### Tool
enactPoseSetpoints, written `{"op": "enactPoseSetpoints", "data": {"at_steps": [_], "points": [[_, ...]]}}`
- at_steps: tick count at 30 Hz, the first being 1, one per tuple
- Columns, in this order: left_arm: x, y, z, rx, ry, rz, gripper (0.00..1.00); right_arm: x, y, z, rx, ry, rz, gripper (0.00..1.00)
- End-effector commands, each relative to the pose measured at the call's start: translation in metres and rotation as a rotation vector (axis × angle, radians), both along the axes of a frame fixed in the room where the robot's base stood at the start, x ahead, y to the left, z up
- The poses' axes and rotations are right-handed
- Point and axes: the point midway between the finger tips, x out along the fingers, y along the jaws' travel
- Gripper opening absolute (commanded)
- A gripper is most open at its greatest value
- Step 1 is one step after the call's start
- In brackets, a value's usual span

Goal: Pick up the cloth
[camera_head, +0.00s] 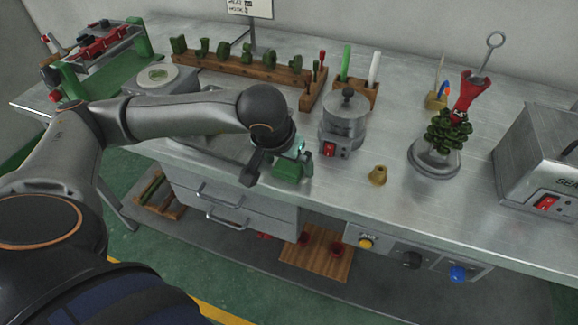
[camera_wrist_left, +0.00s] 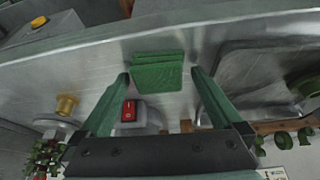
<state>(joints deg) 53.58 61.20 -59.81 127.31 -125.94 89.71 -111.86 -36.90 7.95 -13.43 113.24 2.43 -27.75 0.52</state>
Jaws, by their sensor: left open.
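The cloth is a green folded stack lying on the metal worktop near its front edge; it shows in the left wrist view (camera_wrist_left: 158,76) and, partly hidden, in the head view (camera_head: 288,173). My left gripper (camera_head: 292,157) is directly over the cloth, pointing down. In the left wrist view its two green fingers are spread apart, one on each side of the cloth, with nothing held. I cannot tell whether the fingertips touch the worktop. My right gripper is not in view.
A metal pot with a red switch (camera_head: 343,125) stands just right of the gripper. A brass piece (camera_head: 378,176) is further right. A metal tray (camera_wrist_left: 268,75) lies beside the cloth. A wooden rack (camera_head: 235,68) of green pieces stands behind. Drawers (camera_head: 225,205) are below the front edge.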

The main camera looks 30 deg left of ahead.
Motion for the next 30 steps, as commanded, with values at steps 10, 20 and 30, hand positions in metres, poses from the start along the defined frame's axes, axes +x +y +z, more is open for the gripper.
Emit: {"op": "enactPoseSetpoints", "data": {"at_steps": [10, 20, 30], "points": [[0.0008, -0.0001, -0.0023, 0.0, 0.0, 0.0, 0.9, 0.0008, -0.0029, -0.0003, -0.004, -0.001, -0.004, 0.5], [0.0007, -0.0002, -0.002, 0.0, 0.0, 0.0, 0.53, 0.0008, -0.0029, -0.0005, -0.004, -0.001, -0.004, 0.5], [0.0008, -0.0001, -0.0017, 0.0, 0.0, 0.001, 0.23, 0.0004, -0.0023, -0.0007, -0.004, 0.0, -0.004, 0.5]]}}
